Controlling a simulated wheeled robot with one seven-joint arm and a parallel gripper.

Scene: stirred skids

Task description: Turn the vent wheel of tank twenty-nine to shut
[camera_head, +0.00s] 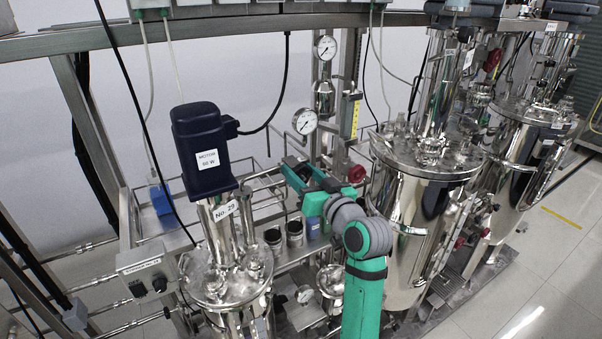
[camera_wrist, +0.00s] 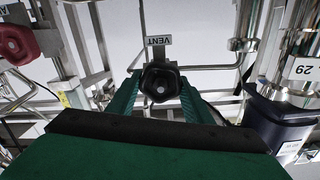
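The vent wheel is a black lobed knob (camera_wrist: 160,84) in the middle of the wrist view, with a white VENT label (camera_wrist: 158,40), upside down, beyond it. My gripper's two green fingers (camera_wrist: 160,98) stand apart, one on each side of the wheel; I cannot tell whether they touch it. In the head view my gripper (camera_head: 297,170) reaches in to the right of tank twenty-nine (camera_head: 228,285), which carries a dark blue motor (camera_head: 203,150) and a "No. 29" label (camera_head: 225,210). I cannot make out the vent wheel in the head view.
A red wheel (camera_wrist: 18,42) is at the left of the wrist view. Pipes and rails surround my gripper. Two gauges (camera_head: 326,48) (camera_head: 305,121) stand behind it. Another steel tank (camera_head: 415,220) stands close to the right of my arm. A control box (camera_head: 146,267) is at the left.

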